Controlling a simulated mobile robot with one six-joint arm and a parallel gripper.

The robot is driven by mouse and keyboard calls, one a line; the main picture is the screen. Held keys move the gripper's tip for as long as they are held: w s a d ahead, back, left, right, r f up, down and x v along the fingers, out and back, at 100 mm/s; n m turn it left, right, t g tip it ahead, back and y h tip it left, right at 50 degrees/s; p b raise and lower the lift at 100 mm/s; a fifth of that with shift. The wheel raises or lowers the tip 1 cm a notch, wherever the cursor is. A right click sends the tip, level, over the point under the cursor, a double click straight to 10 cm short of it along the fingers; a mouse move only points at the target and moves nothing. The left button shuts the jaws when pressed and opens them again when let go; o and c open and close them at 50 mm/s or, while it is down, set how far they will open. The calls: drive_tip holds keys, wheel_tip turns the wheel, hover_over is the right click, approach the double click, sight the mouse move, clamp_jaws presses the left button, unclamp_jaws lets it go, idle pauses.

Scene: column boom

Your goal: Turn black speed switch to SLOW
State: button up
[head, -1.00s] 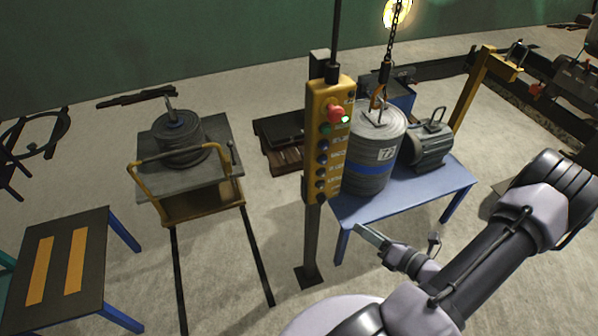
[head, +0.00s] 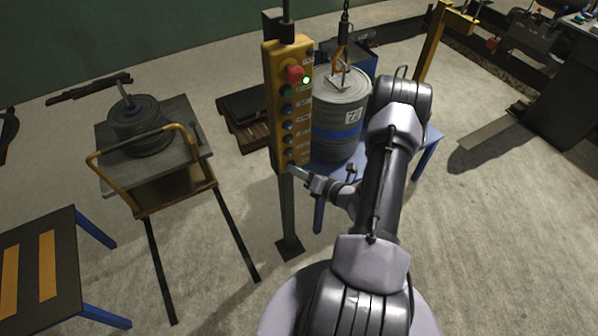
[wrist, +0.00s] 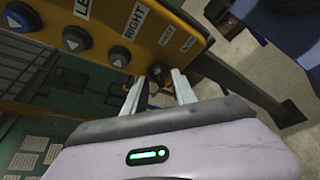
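The yellow control pendant (head: 288,105) hangs upright left of my arm in the head view. In the wrist view its face (wrist: 165,15) fills the top, with buttons marked LEFT and RIGHT. The black speed switch (wrist: 157,71) sits at the pendant's lower end, beside two small labels (wrist: 177,40) too small to read surely. My gripper (wrist: 159,77) is open, its two pale fingers apart on either side of the switch. I cannot tell whether they touch it or which way it points. In the head view my gripper (head: 292,170) is at the pendant's bottom end, hiding the switch.
A grey drum (head: 338,130) with a hook above stands on a blue table (head: 428,140) behind the pendant. A cart (head: 190,175) with a coil (head: 140,130) stands at left. A post (head: 287,215) stands below the pendant. The floor at right is mostly clear.

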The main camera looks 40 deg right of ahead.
drive_tip(key=shift+c, duration=0.4)
clamp_jaws()
drive_tip(key=shift+f+m+t+y+b, duration=0.1)
drive_tip(key=shift+m+t+y+b, duration=0.2)
drive_tip(key=shift+m+t+b, duration=0.95)
drive_tip(key=shift+f+m+t+y+b, duration=0.25)
drive_tip(key=shift+m+b, duration=0.4)
drive_tip(key=shift+m, duration=1.45)
drive_tip(key=shift+m+t+y+b, duration=0.45)
drive_tip(key=shift+m+b, duration=0.5)
drive_tip(key=shift+m, duration=0.7)
drive_tip(key=shift+d, duration=0.1)
